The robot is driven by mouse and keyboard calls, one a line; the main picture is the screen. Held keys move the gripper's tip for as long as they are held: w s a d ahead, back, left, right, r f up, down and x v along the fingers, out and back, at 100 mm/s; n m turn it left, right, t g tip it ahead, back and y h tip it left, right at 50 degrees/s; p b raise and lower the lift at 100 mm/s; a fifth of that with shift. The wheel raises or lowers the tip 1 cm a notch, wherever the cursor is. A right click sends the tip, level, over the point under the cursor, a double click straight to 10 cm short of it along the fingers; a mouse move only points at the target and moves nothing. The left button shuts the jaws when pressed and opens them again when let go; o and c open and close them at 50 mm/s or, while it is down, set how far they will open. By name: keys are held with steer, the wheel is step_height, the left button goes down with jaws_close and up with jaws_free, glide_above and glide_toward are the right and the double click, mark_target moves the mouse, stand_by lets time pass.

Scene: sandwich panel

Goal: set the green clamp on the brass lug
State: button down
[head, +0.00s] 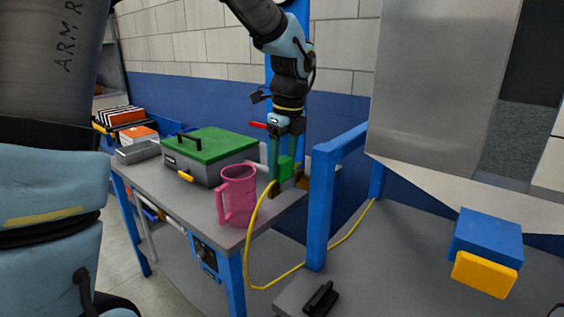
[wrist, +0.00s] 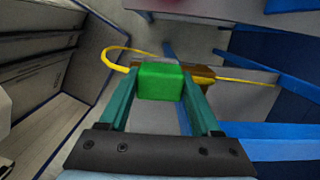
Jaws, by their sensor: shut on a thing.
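The green clamp (head: 286,167) is a small bright green block between the teal fingers of my gripper (head: 285,176), over the right end of the grey table. In the wrist view, my gripper (wrist: 160,84) is shut on the clamp (wrist: 160,82), with one finger on each side. A brown piece (wrist: 203,72) that looks like the brass lug shows just beyond the clamp to the right. In the head view the brown piece (head: 304,183) is small beside the fingertips. The clamp partly hides it, and I cannot tell whether they touch.
A yellow cable (head: 253,235) runs from near the fingertips, loops below the table edge and goes right. A pink mug (head: 237,194) stands close left of my gripper. A green-lidded grey box (head: 208,153) is farther left. A blue post (head: 320,210) stands close right.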

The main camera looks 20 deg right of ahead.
mark_target(286, 161)
steer(key=shift+f, duration=0.3)
jaws_free()
stand_by(0.3)
steer(key=r, duration=0.7)
steer(key=s+r+b, duration=0.1)
steer(key=r, duration=0.2)
steer(key=shift+d+r, duration=0.3)
steer(key=shift+r, duration=0.05)
steer(key=w+a+f+n, duration=0.2)
steer(key=a+f+n, duration=0.3)
steer(key=a+n, duration=0.15)
steer(key=w+a+f+n, duration=0.1)
steer(key=a+f+n, duration=0.45)
steer(key=a, duration=0.25)
steer(key=s+a+f+n, duration=0.3)
steer(key=a+f+n, duration=0.1)
steer(key=a+n, duration=0.4)
steer(key=s+a+f+n, duration=0.3)
steer(key=a+f+n, duration=0.1)
steer(key=a+n, duration=0.4)
steer(key=shift+a+f+n+h, duration=0.15)
steer(key=shift+n+h, duration=0.25)
steer(key=shift+n, duration=0.2)
